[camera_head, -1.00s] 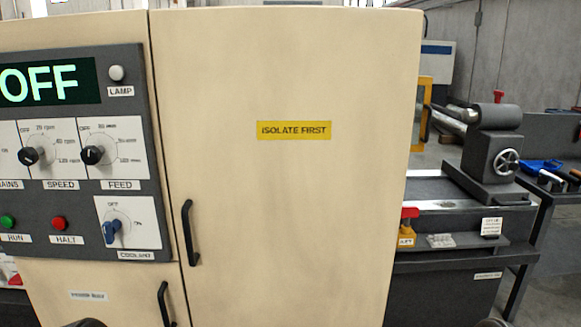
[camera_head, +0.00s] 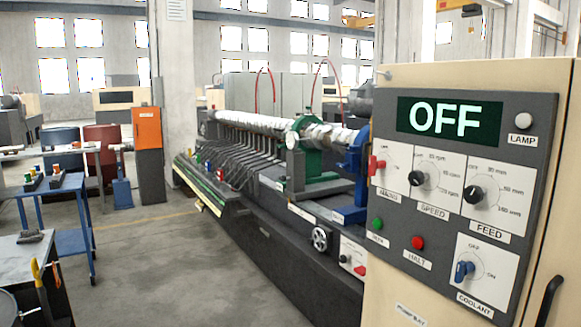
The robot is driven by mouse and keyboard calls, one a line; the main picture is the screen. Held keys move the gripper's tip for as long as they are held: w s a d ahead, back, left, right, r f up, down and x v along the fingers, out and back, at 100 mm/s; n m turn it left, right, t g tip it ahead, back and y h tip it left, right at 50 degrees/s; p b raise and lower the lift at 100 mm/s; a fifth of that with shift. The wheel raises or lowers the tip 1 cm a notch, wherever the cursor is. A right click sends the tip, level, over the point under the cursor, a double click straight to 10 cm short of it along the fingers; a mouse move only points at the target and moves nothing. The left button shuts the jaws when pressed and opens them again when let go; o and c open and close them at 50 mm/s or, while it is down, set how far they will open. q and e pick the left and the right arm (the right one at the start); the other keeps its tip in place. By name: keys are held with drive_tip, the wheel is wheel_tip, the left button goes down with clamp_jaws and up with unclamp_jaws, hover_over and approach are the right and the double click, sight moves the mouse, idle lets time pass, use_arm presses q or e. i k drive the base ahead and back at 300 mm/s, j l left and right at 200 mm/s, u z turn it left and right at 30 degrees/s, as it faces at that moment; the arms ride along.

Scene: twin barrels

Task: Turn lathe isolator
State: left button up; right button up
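A red rotary switch (camera_head: 376,165) sits on a white plate at the left edge of the dark control panel (camera_head: 410,245). Its label is small and reads like MAINS. The panel display (camera_head: 448,119) reads OFF. Black SPEED (camera_head: 416,178) and FEED (camera_head: 474,195) knobs are to the right of the red switch. A blue COOLANT knob (camera_head: 463,270) is lower right. No label reading isolator is legible. Neither of my grippers is in view.
A long lathe (camera_head: 285,190) runs back to the left of the panel. An orange-topped post (camera_head: 147,128), a blue cart (camera_head: 60,205) and a dark-topped table (camera_head: 30,262) stand at the left. Open floor (camera_head: 165,265) lies between the table and the lathe.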

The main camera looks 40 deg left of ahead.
sight(374, 165)
drive_tip(key=u, duration=0.9)
drive_tip(key=i+j, duration=0.7)
drive_tip(key=z, duration=1.6)
